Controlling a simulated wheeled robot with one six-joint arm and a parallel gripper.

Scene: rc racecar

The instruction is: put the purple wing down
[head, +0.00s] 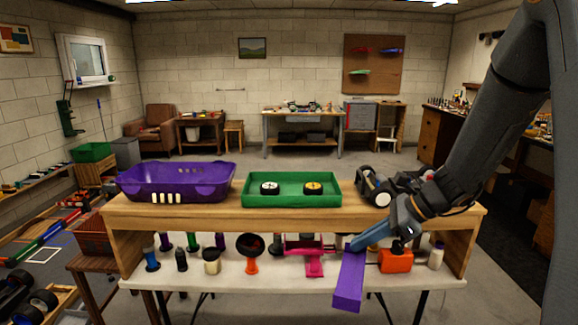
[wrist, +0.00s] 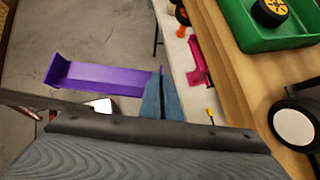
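The purple wing (head: 349,284) hangs from my gripper (head: 357,246), held by one end. My gripper's blue fingers are shut on that end. In the wrist view the wing (wrist: 100,79) reaches left from the fingertips (wrist: 160,76), with an upright plate at its far end. In the head view it overlaps the front edge of the white lower table (head: 215,290). In the wrist view it shows over the grey floor. It appears to touch nothing but the fingers.
A wooden shelf (head: 270,218) stands over the white table. It carries a purple basket (head: 178,180), a green tray (head: 290,200) with two wheels, and a car (head: 375,186). Under it are a pink wing (head: 314,262), an orange can (head: 396,260) and several bottles.

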